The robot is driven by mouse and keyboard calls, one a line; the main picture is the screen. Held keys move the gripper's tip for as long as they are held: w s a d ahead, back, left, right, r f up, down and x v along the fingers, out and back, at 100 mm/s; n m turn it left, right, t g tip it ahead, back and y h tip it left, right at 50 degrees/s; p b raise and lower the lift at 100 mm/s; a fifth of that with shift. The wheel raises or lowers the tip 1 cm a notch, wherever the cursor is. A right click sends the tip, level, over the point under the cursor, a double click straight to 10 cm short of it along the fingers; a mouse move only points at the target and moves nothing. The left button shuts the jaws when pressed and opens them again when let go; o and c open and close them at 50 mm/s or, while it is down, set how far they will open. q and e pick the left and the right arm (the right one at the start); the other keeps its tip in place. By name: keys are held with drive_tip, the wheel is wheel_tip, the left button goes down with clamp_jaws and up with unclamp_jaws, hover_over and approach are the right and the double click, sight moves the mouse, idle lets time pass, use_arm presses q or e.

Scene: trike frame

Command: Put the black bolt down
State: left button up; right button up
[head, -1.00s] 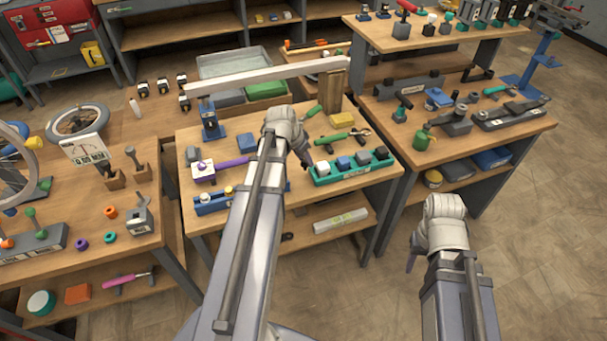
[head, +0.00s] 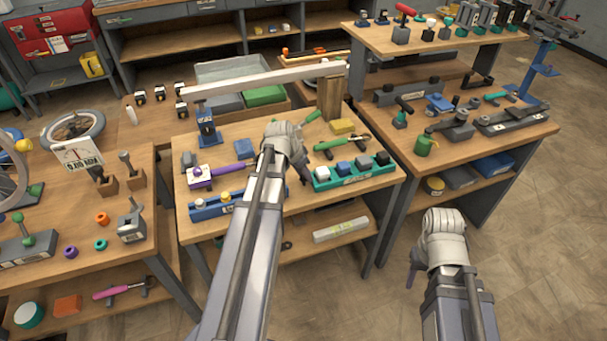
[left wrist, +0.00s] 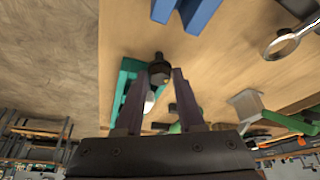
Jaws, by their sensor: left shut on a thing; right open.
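The black bolt (left wrist: 160,69) shows in the left wrist view between the tips of my left gripper (left wrist: 160,80), which is shut on it. In the head view my left gripper (head: 304,172) is over the middle table, just left of the teal rack (head: 354,180); the bolt is hidden there. The rack, holding several coloured blocks, also shows partly behind the bolt in the left wrist view (left wrist: 129,76). I cannot tell whether the bolt touches anything. My right gripper (head: 413,268) is open and empty, out over the floor right of the middle table.
A blue holder (head: 220,206) and a purple-handled tool (head: 228,169) lie left of my left gripper. Green-handled pliers (head: 340,143) lie behind the rack. A long pale beam (head: 265,82) spans the table's back. Bare wood (head: 290,203) shows near the front.

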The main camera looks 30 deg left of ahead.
use_arm(q)
drive_tip(key=o, duration=1)
drive_tip(key=shift+f, duration=0.1)
drive_tip(key=shift+c, duration=0.2)
drive_tip(key=shift+s+r+p, duration=0.15)
drive_tip(key=shift+r+p, duration=0.5)
drive_tip(key=shift+p, duration=0.05)
drive_tip(key=p+v, duration=1)
drive_tip(key=v, duration=0.1)
drive_tip(key=s+d+g+y, duration=0.1)
drive_tip(key=s+d, duration=0.3)
drive_tip(key=d, duration=0.6)
drive_tip(key=s+d+f+g, duration=0.1)
drive_tip(key=s+d, duration=0.3)
drive_tip(key=d, duration=0.6)
drive_tip(key=s+d+m+g+y, duration=0.1)
drive_tip(key=s+d, duration=0.3)
drive_tip(key=d, duration=0.7)
drive_tip(key=shift+s+f+g+y, duration=0.2)
drive_tip(key=shift+f+g+y, duration=0.1)
drive_tip(key=shift+g, duration=0.6)
